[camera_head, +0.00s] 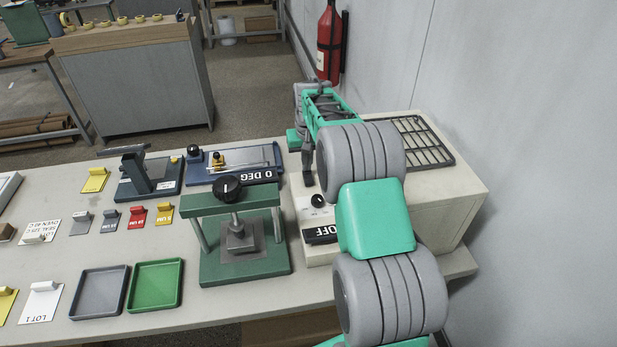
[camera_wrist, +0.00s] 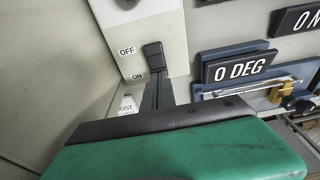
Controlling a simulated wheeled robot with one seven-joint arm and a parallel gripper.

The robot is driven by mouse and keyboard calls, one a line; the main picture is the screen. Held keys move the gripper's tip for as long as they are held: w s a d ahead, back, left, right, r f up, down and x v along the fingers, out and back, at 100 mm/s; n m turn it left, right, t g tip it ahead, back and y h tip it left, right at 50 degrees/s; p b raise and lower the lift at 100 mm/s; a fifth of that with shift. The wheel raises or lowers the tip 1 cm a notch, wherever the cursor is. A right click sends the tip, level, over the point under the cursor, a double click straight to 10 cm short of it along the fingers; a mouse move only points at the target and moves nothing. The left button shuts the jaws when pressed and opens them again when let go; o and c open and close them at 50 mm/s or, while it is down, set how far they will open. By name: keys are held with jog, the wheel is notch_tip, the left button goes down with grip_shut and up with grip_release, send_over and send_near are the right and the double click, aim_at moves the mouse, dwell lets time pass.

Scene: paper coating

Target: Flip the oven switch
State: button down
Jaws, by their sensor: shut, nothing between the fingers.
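The oven (camera_head: 455,215) is a beige box with a dark grille on top, at the right of the bench. In the wrist view, its light front panel (camera_wrist: 160,28) carries a small dark switch (camera_wrist: 153,49), with an OFF label beside it and an ON label nearer my gripper. My gripper (camera_head: 307,178) points down at the panel's far end. In the wrist view, its dark fingers (camera_wrist: 155,84) are shut with nothing between them, right by the switch; I cannot tell whether they touch it. The switch is hidden in the head view.
A black knob (camera_head: 318,201) and a dark OFF sign (camera_head: 321,234) are on the oven's front panel. A green press (camera_head: 240,260) stands close to the left. A blue device with a 0 DEG sign (camera_head: 253,176) lies beyond it. The wall is at the right.

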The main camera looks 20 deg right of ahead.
jog(key=shift+f, duration=0.5)
jog(key=shift+r+p, duration=2)
jog(key=shift+r, duration=1.7)
